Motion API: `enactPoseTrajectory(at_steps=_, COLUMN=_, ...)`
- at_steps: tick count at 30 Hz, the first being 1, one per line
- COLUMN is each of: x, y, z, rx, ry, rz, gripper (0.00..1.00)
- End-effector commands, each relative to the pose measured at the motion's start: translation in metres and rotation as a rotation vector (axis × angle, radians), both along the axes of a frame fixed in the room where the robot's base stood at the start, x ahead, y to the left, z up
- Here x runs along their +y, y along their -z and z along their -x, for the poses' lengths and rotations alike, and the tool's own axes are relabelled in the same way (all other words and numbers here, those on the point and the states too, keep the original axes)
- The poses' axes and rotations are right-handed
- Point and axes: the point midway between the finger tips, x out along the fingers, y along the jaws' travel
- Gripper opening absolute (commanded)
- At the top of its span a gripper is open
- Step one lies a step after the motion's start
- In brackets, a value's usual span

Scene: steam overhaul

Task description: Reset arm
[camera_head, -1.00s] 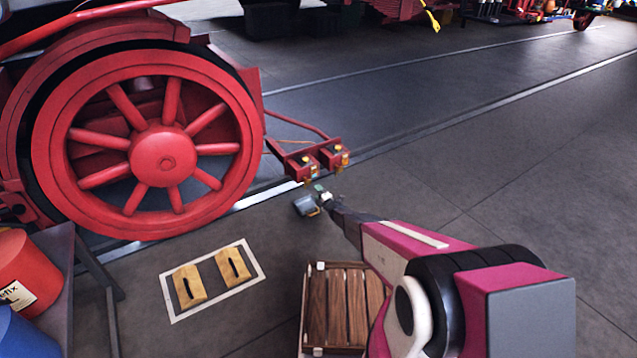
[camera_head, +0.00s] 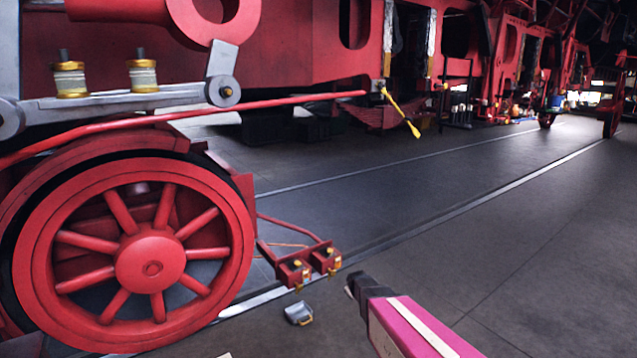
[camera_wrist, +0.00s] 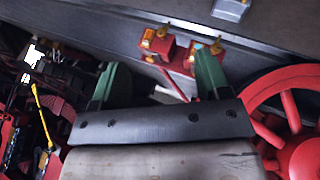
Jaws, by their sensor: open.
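My arm enters the head view from the bottom edge in pink and white, ending in a dark gripper (camera_head: 352,284). In the wrist view my gripper (camera_wrist: 155,80) shows two green fingers spread wide apart, with nothing held between them. A small grey box-like object with a yellowish handle (camera_head: 299,314) lies on the floor left of the gripper, apart from it. The top edge of the wrist view also shows a grey object (camera_wrist: 231,8).
A large red spoked wheel (camera_head: 150,262) of the locomotive stands at left. A red bracket with two brass-fitted boxes (camera_head: 310,267) projects near my gripper. A yellow-handled tool (camera_head: 401,112) hangs farther back. The floor (camera_head: 540,230) at right is clear.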

Motion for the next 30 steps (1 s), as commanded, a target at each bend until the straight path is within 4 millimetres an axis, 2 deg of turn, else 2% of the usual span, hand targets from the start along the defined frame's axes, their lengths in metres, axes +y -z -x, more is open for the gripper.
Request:
enactPoseTrajectory(at_steps=1, x=-0.010, y=-0.023, z=0.037, rx=0.063, ry=0.075, rz=-0.039, gripper=0.70)
enactPoseTrajectory(at_steps=5, x=-0.025, y=-0.060, z=0.109, rx=0.240, ry=0.272, rz=-0.141, gripper=0.70)
enactPoseTrajectory(at_steps=6, x=-0.028, y=-0.071, z=0.132, rx=0.295, ry=0.332, rz=-0.171, gripper=0.70)
enactPoseTrajectory(at_steps=9, x=-0.032, y=-0.095, z=0.184, rx=0.418, ry=0.461, rz=-0.231, gripper=0.70)
enactPoseTrajectory(at_steps=13, x=-0.033, y=-0.119, z=0.234, rx=0.539, ry=0.584, rz=-0.281, gripper=0.70)
enactPoseTrajectory(at_steps=15, x=-0.033, y=-0.127, z=0.251, rx=0.584, ry=0.625, rz=-0.296, gripper=0.70)
enactPoseTrajectory(at_steps=18, x=-0.033, y=-0.134, z=0.263, rx=0.620, ry=0.660, rz=-0.307, gripper=0.70)
enactPoseTrajectory(at_steps=30, x=-0.032, y=-0.134, z=0.265, rx=0.631, ry=0.669, rz=-0.309, gripper=0.70)
